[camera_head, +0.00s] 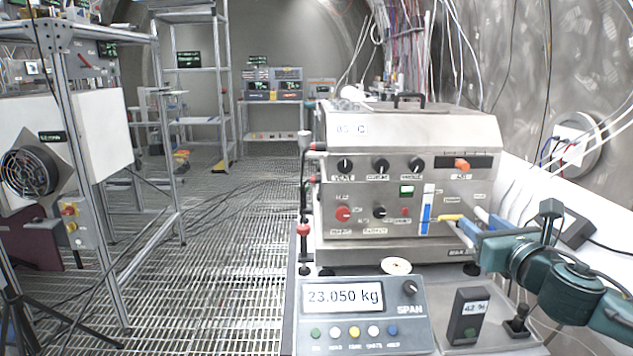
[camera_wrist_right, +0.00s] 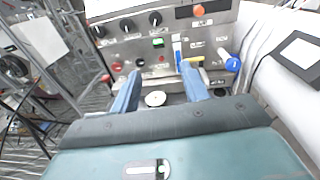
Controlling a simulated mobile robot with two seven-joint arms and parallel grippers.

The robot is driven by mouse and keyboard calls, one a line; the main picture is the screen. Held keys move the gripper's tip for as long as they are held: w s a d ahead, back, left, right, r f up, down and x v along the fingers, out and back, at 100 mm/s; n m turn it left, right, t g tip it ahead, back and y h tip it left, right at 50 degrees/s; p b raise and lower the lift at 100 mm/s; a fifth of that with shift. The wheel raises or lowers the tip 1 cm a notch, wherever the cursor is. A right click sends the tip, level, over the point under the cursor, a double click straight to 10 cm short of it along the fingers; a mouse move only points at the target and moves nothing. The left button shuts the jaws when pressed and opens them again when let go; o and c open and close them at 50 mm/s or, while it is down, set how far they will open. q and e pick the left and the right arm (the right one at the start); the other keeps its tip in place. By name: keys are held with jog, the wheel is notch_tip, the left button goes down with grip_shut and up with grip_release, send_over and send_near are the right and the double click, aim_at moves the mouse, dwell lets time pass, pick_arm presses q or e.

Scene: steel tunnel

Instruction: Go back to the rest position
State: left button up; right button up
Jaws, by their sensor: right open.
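My right gripper (camera_head: 480,226) reaches in from the right, in front of the lower right of a steel instrument box (camera_head: 375,205). In the right wrist view its two blue fingers (camera_wrist_right: 160,82) are spread apart with nothing between them. They point at the box's front panel, which carries black knobs, a green-lit display, a red button and a blue-and-white slider. A yellow lever (camera_wrist_right: 196,60) shows close by the right fingertip; whether they touch I cannot tell. My left gripper is not in view.
A scale display (camera_head: 345,297) reading 23.050 kg stands in front of the box. A white round disc (camera_head: 396,266) lies behind it. A small dark device (camera_head: 467,316) and a joystick (camera_head: 517,322) are below my right arm.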

jog(key=s+a+f+m+g+y+p, duration=0.1)
jog(key=s+a+f+m+g+y, duration=0.1)
jog(key=s+a+f+m, duration=0.55)
jog(key=s+a+f+m+g+y, duration=0.25)
jog(key=a+f+m, duration=0.55)
jog(key=f, duration=0.6)
jog(key=s+f+m+g+h, duration=0.1)
jog(key=s+f+m, duration=0.6)
jog(key=s+m, duration=0.2)
jog(key=s+f+m+g+h+p, duration=0.1)
jog(key=s+f+m+h, duration=0.1)
jog(key=s+f+m, duration=0.5)
jog(key=s+m, duration=0.2)
jog(key=m, duration=0.1)
jog(key=shift+d, duration=0.25)
jog(key=shift+g, duration=0.25)
dwell(3.4)
